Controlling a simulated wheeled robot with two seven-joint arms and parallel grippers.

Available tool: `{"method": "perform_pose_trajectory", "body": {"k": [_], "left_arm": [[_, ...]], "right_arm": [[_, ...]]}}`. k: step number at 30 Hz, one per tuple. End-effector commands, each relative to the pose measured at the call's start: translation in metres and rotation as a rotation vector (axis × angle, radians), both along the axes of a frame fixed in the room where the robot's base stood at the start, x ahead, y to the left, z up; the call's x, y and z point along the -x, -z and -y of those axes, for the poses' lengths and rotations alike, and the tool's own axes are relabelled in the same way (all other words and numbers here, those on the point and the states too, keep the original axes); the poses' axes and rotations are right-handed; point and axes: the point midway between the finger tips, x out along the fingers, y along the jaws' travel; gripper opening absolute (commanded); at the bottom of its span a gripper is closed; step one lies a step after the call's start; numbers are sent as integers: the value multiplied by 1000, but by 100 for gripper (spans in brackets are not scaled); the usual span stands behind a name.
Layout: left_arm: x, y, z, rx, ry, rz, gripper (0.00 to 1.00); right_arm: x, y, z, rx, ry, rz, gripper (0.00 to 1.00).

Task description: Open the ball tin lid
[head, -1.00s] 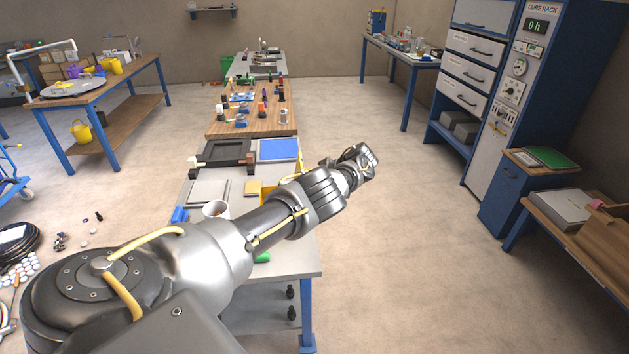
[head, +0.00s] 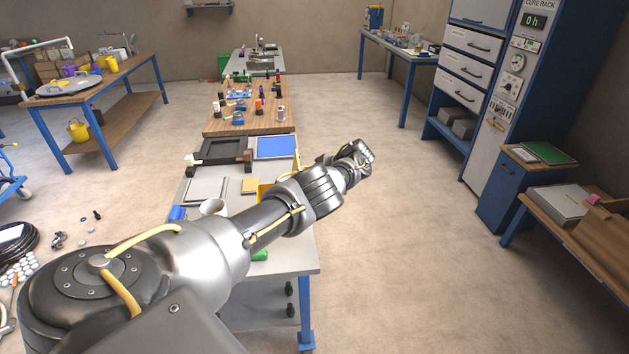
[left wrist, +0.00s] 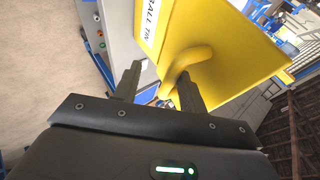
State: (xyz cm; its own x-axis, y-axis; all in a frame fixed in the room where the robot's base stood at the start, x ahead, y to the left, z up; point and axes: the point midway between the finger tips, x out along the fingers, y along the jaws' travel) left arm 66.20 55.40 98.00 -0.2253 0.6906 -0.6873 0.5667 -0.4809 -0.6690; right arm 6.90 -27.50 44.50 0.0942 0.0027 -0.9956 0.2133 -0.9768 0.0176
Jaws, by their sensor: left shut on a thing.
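The ball tin (left wrist: 235,45) is yellow and fills the upper middle of the left wrist view, with a white label (left wrist: 151,25) on it. A curved yellow handle (left wrist: 187,62) stands out from its face. My left gripper (left wrist: 160,82) is shut on this handle, with one dark finger on each side. In the head view my left arm reaches across the grey table and hides most of the tin; a yellow part (head: 265,191) shows behind the arm. My left fingers are not clear there. Whether the lid is raised cannot be told. My right gripper is not in view.
The grey table (head: 290,240) also bears a dark tray (head: 222,150), a blue panel (head: 276,147) and a white cup (head: 213,207). The tall blue cure rack (head: 520,90) stands at the right. The floor between table and rack is clear.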

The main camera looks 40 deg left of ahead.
Motion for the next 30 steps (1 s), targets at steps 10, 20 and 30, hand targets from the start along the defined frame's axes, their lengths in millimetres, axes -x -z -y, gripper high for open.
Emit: {"method": "perform_pose_trajectory", "body": {"k": [10, 20, 30], "left_arm": [[-13, -39, 38, 1, 7, 6, 36], [-20, -71, 69, 0, 0, 4, 36], [-22, -76, 75, 1, 1, 2, 36]], "right_arm": [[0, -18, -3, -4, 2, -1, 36], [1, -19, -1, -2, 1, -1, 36], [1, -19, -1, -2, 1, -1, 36]]}}
